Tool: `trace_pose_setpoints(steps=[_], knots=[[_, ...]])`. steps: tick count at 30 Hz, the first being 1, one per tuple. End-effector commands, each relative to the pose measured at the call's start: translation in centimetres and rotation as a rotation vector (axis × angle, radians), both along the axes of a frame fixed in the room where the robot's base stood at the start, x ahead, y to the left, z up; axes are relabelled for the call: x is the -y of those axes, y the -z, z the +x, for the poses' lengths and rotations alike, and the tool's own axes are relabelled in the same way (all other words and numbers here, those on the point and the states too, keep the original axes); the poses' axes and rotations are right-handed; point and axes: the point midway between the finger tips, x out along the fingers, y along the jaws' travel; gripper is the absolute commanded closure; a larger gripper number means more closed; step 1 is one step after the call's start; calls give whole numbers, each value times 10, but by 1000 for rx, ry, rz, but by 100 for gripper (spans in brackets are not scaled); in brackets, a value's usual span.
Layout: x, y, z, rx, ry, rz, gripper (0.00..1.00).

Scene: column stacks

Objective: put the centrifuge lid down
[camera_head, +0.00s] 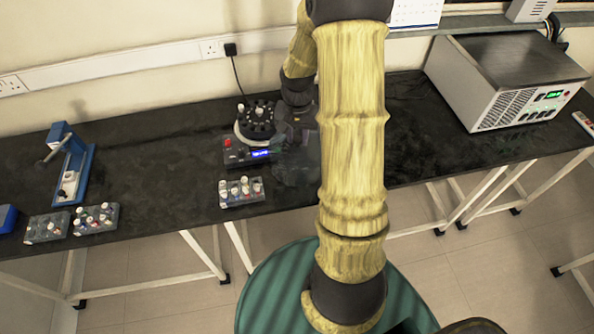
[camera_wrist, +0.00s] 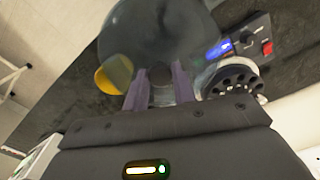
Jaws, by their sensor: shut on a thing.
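The centrifuge lid is a clear, smoky dome; in the wrist view the lid (camera_wrist: 150,30) fills the top middle, beyond the fingertips. My gripper (camera_wrist: 162,80) is shut on the dark knob of the lid. In the head view the lid (camera_head: 297,170) shows faintly at the right of the centrifuge, over the black bench, beside my arm. My gripper there is mostly hidden by the wrist. I cannot tell whether the lid touches the bench. The centrifuge (camera_head: 240,150) stands uncovered, with tubes in its black rotor (camera_head: 258,118). The rotor also shows in the wrist view (camera_wrist: 235,80).
A tube rack (camera_head: 241,192) stands in front of the centrifuge. Two more racks (camera_head: 95,219) (camera_head: 47,228) and a blue device (camera_head: 72,165) are at the left. A large grey instrument (camera_head: 510,80) is at the right. The bench (camera_head: 430,140) right of my arm is clear.

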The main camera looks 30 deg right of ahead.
Motion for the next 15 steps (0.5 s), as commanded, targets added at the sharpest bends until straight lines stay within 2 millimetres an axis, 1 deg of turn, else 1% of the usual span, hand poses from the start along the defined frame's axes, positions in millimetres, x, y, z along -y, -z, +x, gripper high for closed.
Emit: trace_pose_setpoints(steps=[6,9,15], knots=[[-1,37,-1,-6,-1,2,100],[-1,48,-1,-3,-1,1,100],[-1,51,0,1,-2,-1,100]])
